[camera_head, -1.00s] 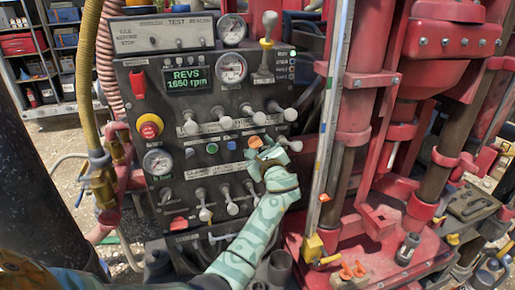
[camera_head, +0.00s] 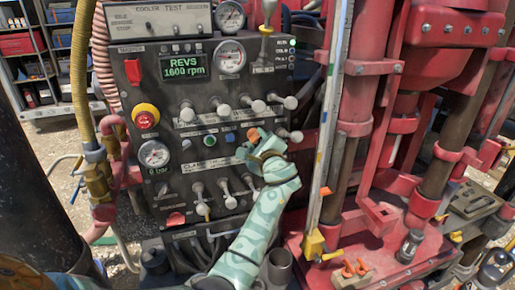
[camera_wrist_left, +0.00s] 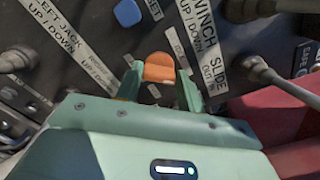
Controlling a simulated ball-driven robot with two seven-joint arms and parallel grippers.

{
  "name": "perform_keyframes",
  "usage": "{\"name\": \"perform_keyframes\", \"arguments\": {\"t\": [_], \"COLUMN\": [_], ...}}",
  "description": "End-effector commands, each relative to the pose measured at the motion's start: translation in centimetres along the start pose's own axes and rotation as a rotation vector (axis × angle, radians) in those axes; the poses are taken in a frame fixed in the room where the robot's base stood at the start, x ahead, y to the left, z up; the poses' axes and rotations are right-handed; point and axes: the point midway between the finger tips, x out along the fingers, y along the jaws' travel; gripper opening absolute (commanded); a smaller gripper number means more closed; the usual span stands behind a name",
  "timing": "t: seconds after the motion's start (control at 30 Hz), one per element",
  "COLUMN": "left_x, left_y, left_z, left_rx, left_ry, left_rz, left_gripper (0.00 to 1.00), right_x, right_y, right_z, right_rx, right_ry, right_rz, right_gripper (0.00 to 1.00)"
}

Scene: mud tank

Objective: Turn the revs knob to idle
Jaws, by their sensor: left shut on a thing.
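The orange revs knob (camera_head: 253,134) sits on the dark control panel (camera_head: 215,95). It also shows in the left wrist view (camera_wrist_left: 158,67). My left gripper (camera_head: 262,146) is at the panel, and in the left wrist view its two green fingers (camera_wrist_left: 159,84) are shut on either side of the knob. The fingers and hand hide part of the knob and its lower marks. The green display (camera_head: 182,67) reads "REVS 1600 rpm". My right gripper is not in view.
Levers with pale round knobs stand close above (camera_head: 258,106) and below (camera_head: 231,202) the gripper. A blue button (camera_wrist_left: 127,12) is near the knob. A red emergency button (camera_head: 146,119) is at the left. The red rig mast (camera_head: 350,95) stands to the right.

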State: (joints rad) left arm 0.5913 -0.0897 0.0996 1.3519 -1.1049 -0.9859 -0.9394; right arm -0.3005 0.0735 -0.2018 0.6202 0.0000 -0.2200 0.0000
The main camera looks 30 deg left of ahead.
Motion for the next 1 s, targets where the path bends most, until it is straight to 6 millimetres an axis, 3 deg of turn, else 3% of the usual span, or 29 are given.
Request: {"name": "perform_keyframes", "arguments": {"t": [0.03, 0.5, 1.0], "left_x": [0.0, 0.0, 0.0], "left_y": [0.3, 0.4, 0.2], "left_z": [-0.2, -0.2, -0.1], "left_rx": [-0.046, -0.472, -0.707], "left_ry": [-0.002, -0.001, -0.001], "left_rz": [-0.002, -0.002, -0.002], "left_gripper": [0.15, 0.15, 0.15], "right_x": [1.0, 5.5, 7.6], "right_y": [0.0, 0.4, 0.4], "right_z": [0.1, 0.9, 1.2], "right_rx": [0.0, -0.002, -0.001], "right_ry": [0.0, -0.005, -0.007], "right_rz": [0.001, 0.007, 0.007], "right_gripper": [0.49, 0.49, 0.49]}}
